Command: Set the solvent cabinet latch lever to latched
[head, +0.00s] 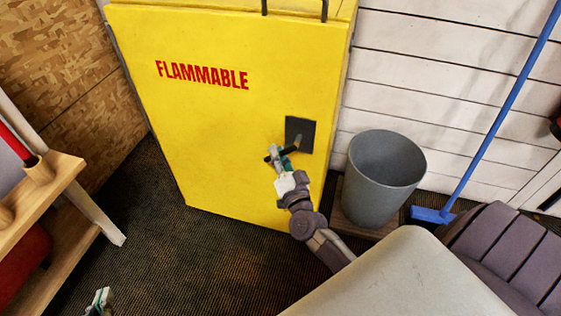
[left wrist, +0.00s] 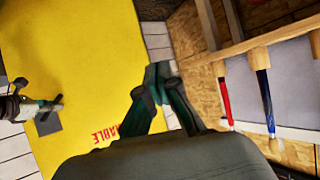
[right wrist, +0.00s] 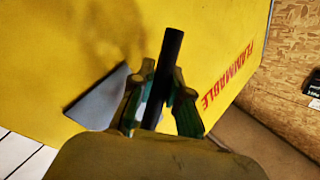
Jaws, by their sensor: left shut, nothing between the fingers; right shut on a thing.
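The yellow cabinet (head: 225,120) stands closed, with FLAMMABLE in red on its front. A dark latch plate (head: 301,128) sits near the right edge of its door; the plate also shows in the right wrist view (right wrist: 95,98). My right gripper (head: 277,157) is at the plate, shut on the black lever (right wrist: 170,55), which runs between its fingers. In the head view the lever slants down to the left, partly hidden by the fingers. My left gripper (head: 101,298) is low at the bottom left, away from the cabinet, shut and empty.
A grey bin (head: 382,180) stands right of the cabinet, near my right arm. A blue broom (head: 490,130) leans on the white wall. A wooden rack (head: 45,195) with tools stands at the left. Dark carpet between rack and cabinet is clear.

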